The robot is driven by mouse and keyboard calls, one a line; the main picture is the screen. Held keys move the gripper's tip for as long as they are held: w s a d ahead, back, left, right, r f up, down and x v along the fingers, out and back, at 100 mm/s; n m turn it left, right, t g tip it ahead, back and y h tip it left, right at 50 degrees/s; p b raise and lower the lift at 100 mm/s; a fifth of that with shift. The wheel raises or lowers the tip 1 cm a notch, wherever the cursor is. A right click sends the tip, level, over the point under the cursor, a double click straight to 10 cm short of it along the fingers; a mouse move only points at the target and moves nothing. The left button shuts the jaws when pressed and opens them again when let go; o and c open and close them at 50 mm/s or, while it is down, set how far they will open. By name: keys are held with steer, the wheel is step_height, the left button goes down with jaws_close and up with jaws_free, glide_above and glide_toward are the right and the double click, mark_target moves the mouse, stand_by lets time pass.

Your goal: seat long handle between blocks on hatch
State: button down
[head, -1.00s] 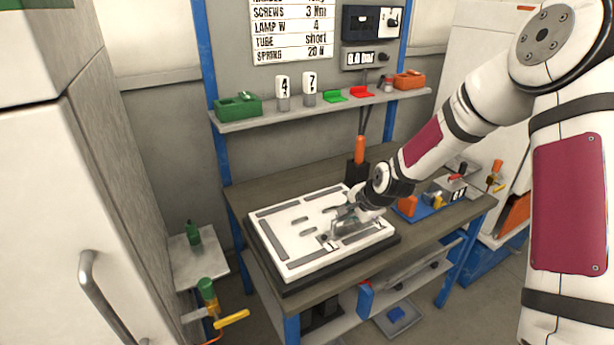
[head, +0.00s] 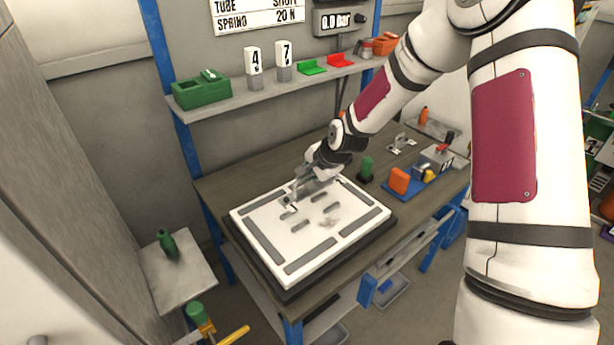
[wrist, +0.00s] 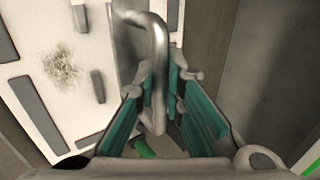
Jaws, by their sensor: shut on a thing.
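The hatch (head: 262,228) is a white panel on a dark base on the workbench. Long grey strips line its edges and several short grey blocks (head: 319,198) stand in its middle. My gripper (head: 301,184) is over the hatch's far edge. In the wrist view, its teal-lined fingers (wrist: 160,88) are shut on a bent grey metal handle (wrist: 158,45). The white hatch (wrist: 50,45) shows to the left of the handle there. I cannot tell whether the handle touches the hatch.
A green upright part (head: 366,168), a blue tray (head: 424,184) with an orange block (head: 399,180), and a metal bracket (head: 401,143) are on the bench to the right. A shelf (head: 285,88) with several items runs behind. The bench's left back is clear.

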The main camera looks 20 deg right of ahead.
mark_target(310, 191)
steer(key=shift+r, duration=0.1)
steer(key=shift+f+b, duration=0.65)
steer(key=shift+f, duration=2.3)
steer(key=shift+f, duration=1.5)
steer(key=c, duration=1.6)
jaws_free()
steer(key=shift+s, duration=0.1)
steer(key=v, duration=1.2)
